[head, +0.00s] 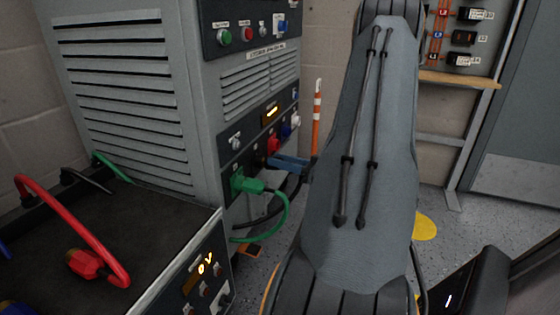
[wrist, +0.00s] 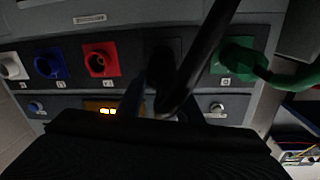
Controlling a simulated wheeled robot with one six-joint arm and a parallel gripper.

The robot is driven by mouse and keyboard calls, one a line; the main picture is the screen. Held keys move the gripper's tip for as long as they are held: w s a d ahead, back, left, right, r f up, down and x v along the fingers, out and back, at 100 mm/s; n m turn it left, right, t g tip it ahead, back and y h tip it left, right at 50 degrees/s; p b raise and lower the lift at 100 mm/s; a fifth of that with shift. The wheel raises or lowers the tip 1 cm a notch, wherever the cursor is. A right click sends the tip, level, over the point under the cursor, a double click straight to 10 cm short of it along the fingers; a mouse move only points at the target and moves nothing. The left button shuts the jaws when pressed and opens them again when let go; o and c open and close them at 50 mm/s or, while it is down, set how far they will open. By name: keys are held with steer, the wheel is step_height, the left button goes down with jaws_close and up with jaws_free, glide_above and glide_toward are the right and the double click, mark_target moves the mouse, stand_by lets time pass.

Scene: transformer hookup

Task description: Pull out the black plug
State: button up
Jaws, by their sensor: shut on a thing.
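My gripper (head: 276,161), with blue fingers, is at the socket panel (head: 229,155) of the grey cabinet, shut on the black plug (head: 259,164). In the wrist view, the black plug (wrist: 163,72) is dark against the panel, with its black cable (wrist: 205,55) crossing in front. One blue finger (wrist: 132,95) shows beside it. The plug is at its socket, between the green plug (wrist: 238,58) and the red socket (wrist: 101,60). I cannot tell whether it is fully seated. My gripper partly hides the plug in the head view.
A green plug (head: 246,184) with a green cable is in the panel beside the black one. Blue (wrist: 49,63) and white (wrist: 12,65) sockets lie farther along. A cart (head: 150,215) with a red cable (head: 75,225) stands at left. An orange-white post (head: 317,115) stands behind.

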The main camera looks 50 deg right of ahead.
steer(key=shift+p+v, duration=1.3)
steer(key=shift+v, duration=0.25)
steer(key=shift+d+p+v, duration=0.2)
steer(key=shift+p+v, duration=0.55)
steer(key=shift+v, duration=0.5)
steer(key=shift+d+p+v, duration=0.2)
steer(key=shift+p+v, duration=0.55)
steer(key=shift+v, duration=0.5)
steer(key=shift+w, duration=0.15)
